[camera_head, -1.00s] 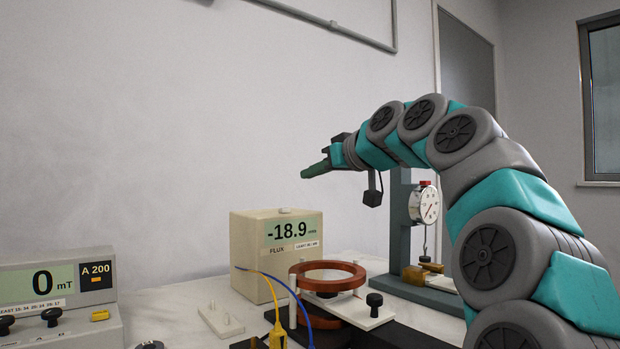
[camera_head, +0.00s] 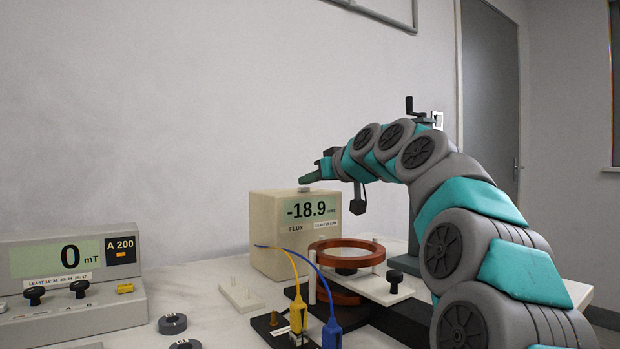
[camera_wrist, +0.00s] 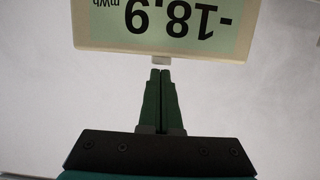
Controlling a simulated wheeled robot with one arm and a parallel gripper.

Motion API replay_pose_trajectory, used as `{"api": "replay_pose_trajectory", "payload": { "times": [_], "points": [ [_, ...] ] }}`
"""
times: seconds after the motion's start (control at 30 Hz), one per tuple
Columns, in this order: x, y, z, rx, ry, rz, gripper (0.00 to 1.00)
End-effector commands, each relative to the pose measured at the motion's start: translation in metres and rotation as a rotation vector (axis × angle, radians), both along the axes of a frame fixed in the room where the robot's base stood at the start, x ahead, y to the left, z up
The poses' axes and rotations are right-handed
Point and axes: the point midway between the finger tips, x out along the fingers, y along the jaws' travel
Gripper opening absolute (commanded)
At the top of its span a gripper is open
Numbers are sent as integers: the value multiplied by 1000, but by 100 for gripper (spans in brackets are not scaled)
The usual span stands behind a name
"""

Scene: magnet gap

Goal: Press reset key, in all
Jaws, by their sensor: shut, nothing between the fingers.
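The cream flux meter box (camera_head: 268,235) stands at the back of the bench and its display reads -18.9. A small pale key (camera_head: 304,189) sits on its top; I take it for the reset key. My gripper (camera_head: 303,180) is shut and empty, its dark green fingers pointing left just above this key. In the wrist view the fingertips (camera_wrist: 160,72) lie just short of the pale key (camera_wrist: 160,61) at the edge of the upside-down meter (camera_wrist: 85,45). I cannot tell whether they touch it.
A grey meter console (camera_head: 80,305) reading 0 mT stands at the left. An orange ring coil (camera_head: 346,262) and yellow (camera_head: 295,315) and blue plugs (camera_head: 331,335) stand in front of the flux meter.

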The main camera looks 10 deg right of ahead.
Motion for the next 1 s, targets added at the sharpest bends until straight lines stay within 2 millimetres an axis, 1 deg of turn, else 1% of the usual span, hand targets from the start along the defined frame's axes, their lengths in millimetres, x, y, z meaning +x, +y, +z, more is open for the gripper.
{"api": "replay_pose_trajectory", "payload": {
  "times": [0.17, 0.4, 0.7, 0.87, 1.0],
  "points": [
    [0, 0, -1, 0, 0, 0, 0],
    [0, 0, -21, -1, 2, 0, 0],
    [1, 0, -23, -3, 10, 1, 0],
    [0, 0, -19, -3, 11, 1, 0],
    [-3, 2, -5, -4, 8, 1, 0]
  ]
}}
